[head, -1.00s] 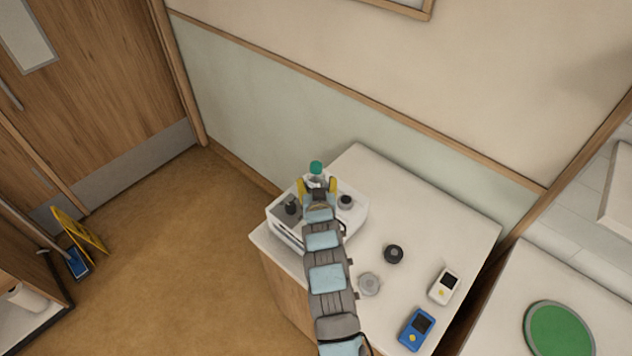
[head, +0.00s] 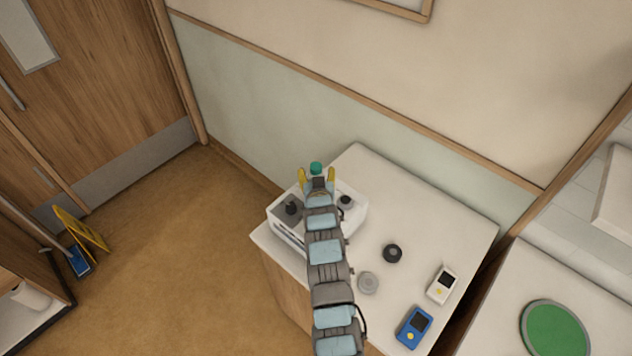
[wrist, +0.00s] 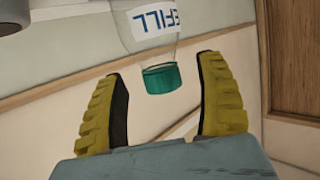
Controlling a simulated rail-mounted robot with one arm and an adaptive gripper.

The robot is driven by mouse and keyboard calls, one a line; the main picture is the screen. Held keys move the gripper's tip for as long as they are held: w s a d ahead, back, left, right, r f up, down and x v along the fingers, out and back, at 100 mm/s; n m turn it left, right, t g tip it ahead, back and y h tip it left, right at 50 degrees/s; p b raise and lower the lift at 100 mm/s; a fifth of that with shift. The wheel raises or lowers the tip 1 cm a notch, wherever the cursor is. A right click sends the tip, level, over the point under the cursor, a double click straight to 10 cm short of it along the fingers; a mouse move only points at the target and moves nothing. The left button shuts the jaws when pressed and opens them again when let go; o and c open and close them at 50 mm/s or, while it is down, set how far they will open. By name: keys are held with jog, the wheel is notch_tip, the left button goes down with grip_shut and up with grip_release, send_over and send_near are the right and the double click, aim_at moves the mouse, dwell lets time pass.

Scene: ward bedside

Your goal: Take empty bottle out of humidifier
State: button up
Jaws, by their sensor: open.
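The bottle is clear with a green cap (head: 316,168) and stands in the white humidifier (head: 350,222) on the bedside cabinet. In the wrist view the bottle (wrist: 155,50) shows a white label reading REFILL in part, upside down, with its green cap toward me. My gripper (head: 317,176) is at the bottle, its yellow fingers spread on either side of the cap. In the wrist view the open fingers (wrist: 163,95) have clear gaps to the cap on both sides. My arm hides the bottle's lower part in the head view.
The cabinet top (head: 420,215) also holds a black round knob-like piece (head: 392,253), a grey disc (head: 368,283), a white device (head: 441,285) and a blue device (head: 414,327). The wall stands close behind the humidifier. A dark knob (head: 346,201) sits on the humidifier's right.

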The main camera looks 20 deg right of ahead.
jog(key=shift+x, duration=1.15)
jog(key=c, duration=1.3)
